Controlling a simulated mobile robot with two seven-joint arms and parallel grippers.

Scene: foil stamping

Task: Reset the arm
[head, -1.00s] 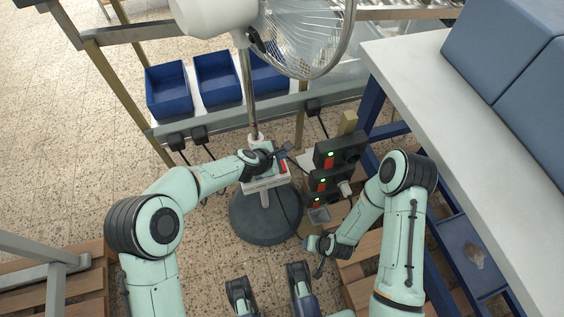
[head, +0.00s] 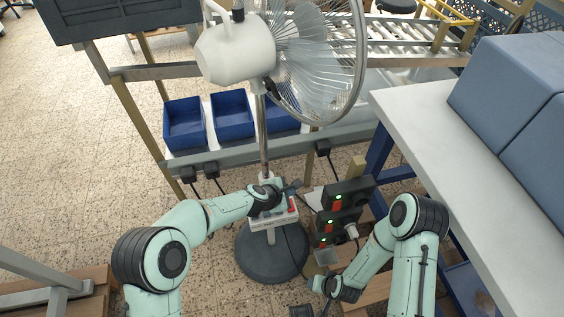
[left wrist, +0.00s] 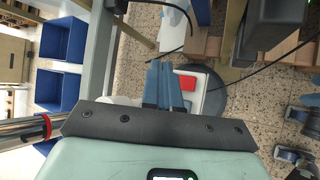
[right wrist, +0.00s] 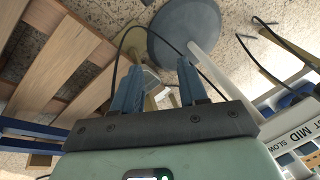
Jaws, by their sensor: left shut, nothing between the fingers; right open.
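My left gripper (head: 290,186) is shut and empty at the control box (head: 272,219) on the stand fan's pole. In the left wrist view its closed blue fingers (left wrist: 165,85) are in front of the white box, beside a red button (left wrist: 188,83). I cannot tell whether they touch it. My right gripper (head: 320,284) is low, right of the fan's round base (head: 270,255). In the right wrist view its blue fingers (right wrist: 160,85) are apart with nothing held. The fan (head: 235,50) stands upright.
Black socket units (head: 345,192) with green lights and a white plug (head: 352,231) are close to my right forearm. Blue bins (head: 184,122) line the rail behind. A white-topped table (head: 430,120) is at the right. Cables hang near the pole. Open floor is at the left.

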